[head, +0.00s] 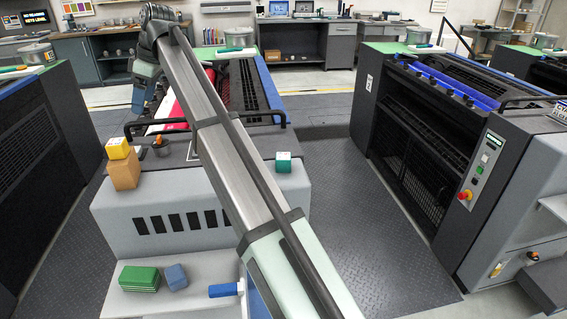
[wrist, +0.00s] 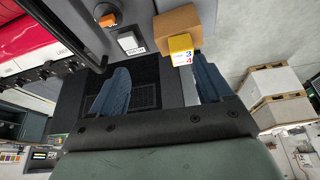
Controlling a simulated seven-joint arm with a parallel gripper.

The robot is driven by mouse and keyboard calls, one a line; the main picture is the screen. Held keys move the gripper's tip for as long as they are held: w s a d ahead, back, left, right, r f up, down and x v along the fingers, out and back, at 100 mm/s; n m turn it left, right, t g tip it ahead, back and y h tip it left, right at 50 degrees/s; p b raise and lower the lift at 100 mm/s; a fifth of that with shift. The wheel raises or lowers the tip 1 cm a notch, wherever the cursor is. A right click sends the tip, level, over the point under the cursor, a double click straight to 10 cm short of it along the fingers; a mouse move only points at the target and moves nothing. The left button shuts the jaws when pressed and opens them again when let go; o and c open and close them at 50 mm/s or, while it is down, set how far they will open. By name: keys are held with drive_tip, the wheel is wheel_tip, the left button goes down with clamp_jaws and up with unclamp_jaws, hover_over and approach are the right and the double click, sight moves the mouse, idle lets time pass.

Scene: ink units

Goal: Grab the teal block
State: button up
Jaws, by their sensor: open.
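A yellow block (head: 118,147) rests on a brown box (head: 124,172) at the machine's left; the yellow block (wrist: 180,48) appears beyond the right finger.

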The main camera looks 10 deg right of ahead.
drive_tip(key=s+d+f+m+t+h, duration=0.1)
drive_tip(key=d+m, duration=0.1)
drive_tip(key=d, duration=1)
drive_tip(key=s+d+f+m+t, duration=0.1)
drive_tip(key=s+d+m, duration=0.1)
drive_tip(key=d, duration=1)
drive_tip(key=m+t+h, duration=0.2)
drive_tip(key=m+h, duration=0.2)
drive_tip(key=m, duration=1.1)
approach(283, 156)
drive_tip(key=x, duration=0.5)
drive_tip(key=shift+s+f, duration=0.15)
drive_tip(key=shift+s, duration=0.1)
drive_tip(key=shift+w+x, duration=0.2)
drive_tip(key=shift+x, duration=2.55)
drive_tip(key=shift+d, duration=0.1)
drive_tip(key=shift+c, duration=0.2)
